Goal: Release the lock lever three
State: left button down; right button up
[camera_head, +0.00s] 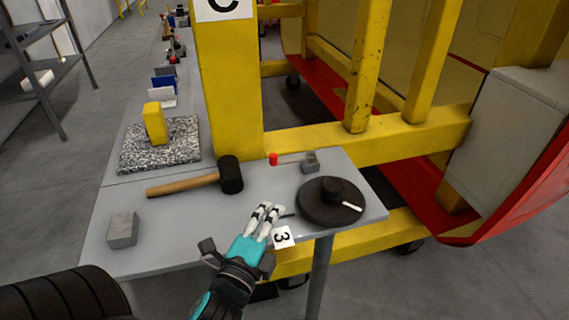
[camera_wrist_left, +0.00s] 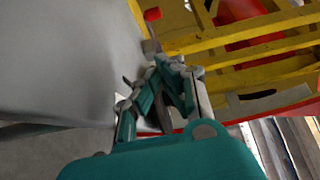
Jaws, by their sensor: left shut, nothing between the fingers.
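A white tag marked 3 (camera_head: 283,237) hangs at the table's front edge, just right of my left gripper. My left gripper (camera_head: 267,212) is teal with pale fingers. It is shut and empty at the table edge, close beside the tag. A small dark tip shows just right of the fingertips; I cannot tell if it is part of a lever. A lever with a red knob (camera_head: 273,159) and thin rod lies farther back, ending at a small grey block (camera_head: 310,162). A red knob also shows in the left wrist view (camera_wrist_left: 152,14), beyond the shut fingers (camera_wrist_left: 160,95).
A yellow frame (camera_head: 228,90) stands behind.

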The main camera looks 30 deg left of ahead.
pick_arm(q)
jog(key=shift+s+d+r, duration=0.1)
jog(key=shift+s, duration=0.25)
jog(key=shift+w, duration=0.5)
jog(key=x, duration=0.6)
jog(key=shift+w+r+p, duration=0.1)
jog(key=shift+w+p, duration=0.2)
jog(key=x, duration=0.3)
jog(key=shift+w+a, duration=0.1)
jog(key=shift+a, duration=0.15)
jog(key=shift+w+a+p, duration=0.2)
jog(key=shift+w+a, duration=0.05)
jog(key=shift+a, duration=0.25)
jog(key=shift+w+a+p, duration=0.2)
jog(key=shift+w+a, duration=0.05)
jog(key=shift+a, duration=0.3)
jog(key=shift+w+a, duration=0.2)
jog(key=shift+a, duration=0.3)
pick_arm(e)
jog(key=s, duration=0.1)
jog(key=s+r, duration=0.1)
jog(key=s, duration=0.1)
jog(key=shift+s+d+r+g, duration=0.15)
jog(key=shift+s+d+g, duration=0.1)
jog(key=shift+s+g, duration=0.05)
